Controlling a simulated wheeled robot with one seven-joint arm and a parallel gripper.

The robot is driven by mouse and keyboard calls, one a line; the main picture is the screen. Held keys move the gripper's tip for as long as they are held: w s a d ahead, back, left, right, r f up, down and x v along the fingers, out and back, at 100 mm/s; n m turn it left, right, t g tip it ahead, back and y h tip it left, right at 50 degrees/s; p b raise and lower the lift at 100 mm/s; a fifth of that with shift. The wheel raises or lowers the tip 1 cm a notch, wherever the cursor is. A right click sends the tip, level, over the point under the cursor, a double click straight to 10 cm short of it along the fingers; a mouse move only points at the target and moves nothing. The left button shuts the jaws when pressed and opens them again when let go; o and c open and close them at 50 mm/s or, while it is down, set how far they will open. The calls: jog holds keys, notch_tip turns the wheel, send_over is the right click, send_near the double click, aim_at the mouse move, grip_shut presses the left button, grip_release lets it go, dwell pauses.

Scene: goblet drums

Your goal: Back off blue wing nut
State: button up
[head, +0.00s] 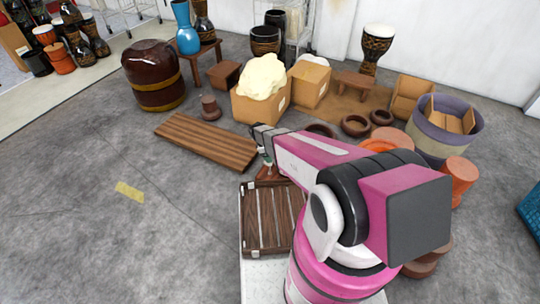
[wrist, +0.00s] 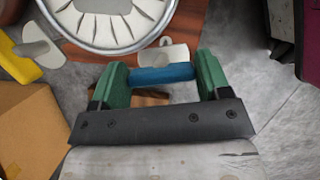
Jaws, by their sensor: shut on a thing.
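The blue wing nut (wrist: 163,74) shows in the wrist view as a short blue bar between the green fingers of my gripper (wrist: 162,76). The fingers are shut on its two ends. A white plate lies just above it, close to the metal rim of a round pale drum head (wrist: 112,22). In the head view my gripper (head: 267,163) is small and far out on the arm, over a small reddish-brown wooden piece. The wing nut cannot be made out there, and my arm hides much of the area to the right.
A yellow piece (wrist: 18,60) lies left of the drum head. A slatted wooden panel (head: 206,141) lies on the floor beyond my gripper, and a slatted case (head: 268,216) is nearer. Cardboard boxes (head: 262,104) stand behind. The grey floor at left is mostly clear.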

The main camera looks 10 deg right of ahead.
jog(key=shift+n+t, duration=0.8)
jog(key=shift+n, duration=1.2)
jog(key=o, duration=0.9)
jog(key=v, duration=1)
jog(key=shift+a+r, duration=0.25)
jog(key=shift+r, duration=0.1)
